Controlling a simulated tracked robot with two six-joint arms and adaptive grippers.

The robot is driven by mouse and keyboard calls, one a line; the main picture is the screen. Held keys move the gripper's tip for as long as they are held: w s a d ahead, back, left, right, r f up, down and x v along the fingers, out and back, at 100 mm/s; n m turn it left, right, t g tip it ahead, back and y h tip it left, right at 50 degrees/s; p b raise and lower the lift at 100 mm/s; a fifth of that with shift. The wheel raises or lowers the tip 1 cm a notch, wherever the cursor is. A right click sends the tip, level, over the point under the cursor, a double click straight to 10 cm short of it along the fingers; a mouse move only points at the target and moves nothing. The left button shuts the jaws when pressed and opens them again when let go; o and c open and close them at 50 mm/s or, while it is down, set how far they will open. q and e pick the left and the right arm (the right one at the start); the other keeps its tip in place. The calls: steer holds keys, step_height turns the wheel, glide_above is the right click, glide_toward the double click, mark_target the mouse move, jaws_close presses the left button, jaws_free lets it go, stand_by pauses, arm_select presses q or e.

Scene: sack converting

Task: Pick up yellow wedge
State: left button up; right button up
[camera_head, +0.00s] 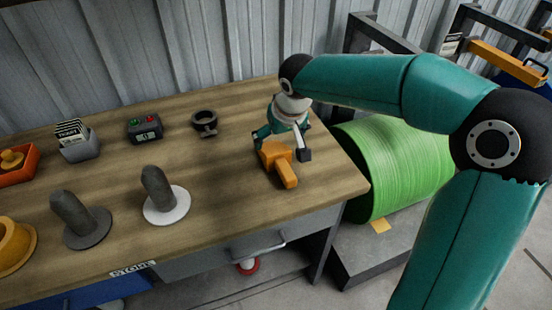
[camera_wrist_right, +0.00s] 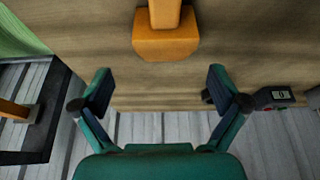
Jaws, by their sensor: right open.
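The yellow wedge (camera_head: 276,155), an orange-yellow block with a narrower bar, lies on the wooden bench near its right end. It also shows in the wrist view (camera_wrist_right: 166,44), at the top centre. My right gripper (camera_head: 282,145) is open above the bench at the wedge, one finger on each side of it in the head view. In the wrist view the open fingers (camera_wrist_right: 160,82) are empty, and the block lies beyond the fingertips, roughly centred between them. I cannot tell whether any finger touches it. My left gripper is not in view.
On the bench (camera_head: 228,165) stand a dark ring fixture (camera_head: 204,123), a button box (camera_head: 145,127), a ticket holder (camera_head: 76,144) and two grey posts (camera_head: 157,189) on discs. A green roll (camera_head: 398,165) stands right of the bench. A corrugated wall is behind.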

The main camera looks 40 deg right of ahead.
mark_target(275, 148)
steer(key=shift+s+a+x, duration=0.1)
steer(key=shift+a+x, duration=0.05)
steer(key=shift+x, duration=1.3)
steer(key=shift+s+a+x, duration=0.15)
steer(key=shift+a+x, duration=0.05)
steer(key=shift+x, duration=1.25)
steer(key=shift+c, duration=0.3)
steer(key=c, duration=1.4)
